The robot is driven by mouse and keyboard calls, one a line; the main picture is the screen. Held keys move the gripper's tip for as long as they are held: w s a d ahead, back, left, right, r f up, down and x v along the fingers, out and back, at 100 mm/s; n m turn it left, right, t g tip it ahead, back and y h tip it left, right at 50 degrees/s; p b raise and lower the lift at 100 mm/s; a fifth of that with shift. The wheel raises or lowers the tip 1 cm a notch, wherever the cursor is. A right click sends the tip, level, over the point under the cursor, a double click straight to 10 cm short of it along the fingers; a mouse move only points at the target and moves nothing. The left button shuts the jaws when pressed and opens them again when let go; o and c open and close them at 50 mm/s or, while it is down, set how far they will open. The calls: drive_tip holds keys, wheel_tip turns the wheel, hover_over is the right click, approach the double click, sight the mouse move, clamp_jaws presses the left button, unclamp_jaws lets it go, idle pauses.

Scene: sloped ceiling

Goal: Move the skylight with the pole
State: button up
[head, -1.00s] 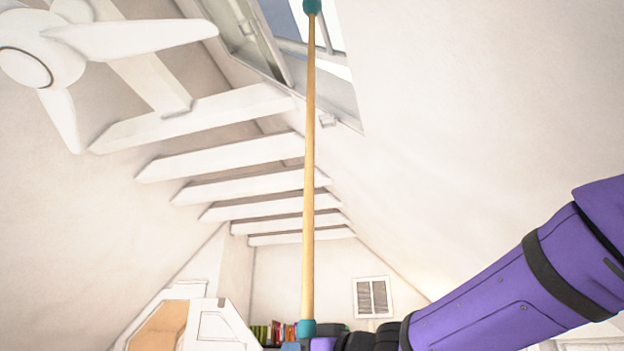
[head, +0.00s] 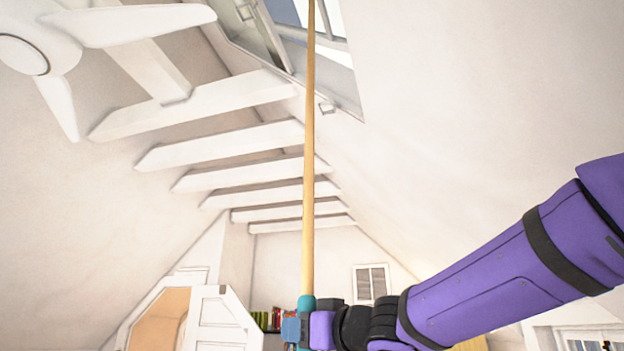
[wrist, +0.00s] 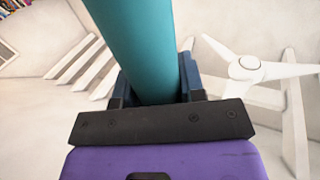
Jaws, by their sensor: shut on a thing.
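The pole (head: 310,160) is a long wooden rod with a teal grip at its lower end. It stands nearly upright in the head view, and its upper tip is out of the frame. My gripper (head: 305,328) is shut on the teal grip, which also fills the middle of the wrist view (wrist: 138,45) between the blue fingers. The skylight (head: 318,40) is in the sloped ceiling at the top, its sash tilted away from the opening with sky showing. The pole passes in front of it; whether they touch is hidden.
A white ceiling fan (head: 40,45) hangs at the upper left. Several white beams (head: 220,145) cross below the ridge. A bookshelf (head: 268,320) and an open white door (head: 218,320) stand at the back.

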sight(301, 297)
drive_tip(key=shift+r, duration=1.35)
drive_tip(key=shift+r, duration=1.3)
drive_tip(key=shift+w+a, duration=0.3)
drive_tip(key=shift+a, duration=0.5)
idle(0.3)
drive_tip(key=w+a+f, duration=0.1)
drive_tip(key=a+f, duration=0.3)
drive_tip(key=f, duration=0.1)
drive_tip(key=shift+w+a+f, duration=0.15)
drive_tip(key=shift+w+a, duration=0.2)
drive_tip(key=shift+a, duration=0.05)
idle(0.8)
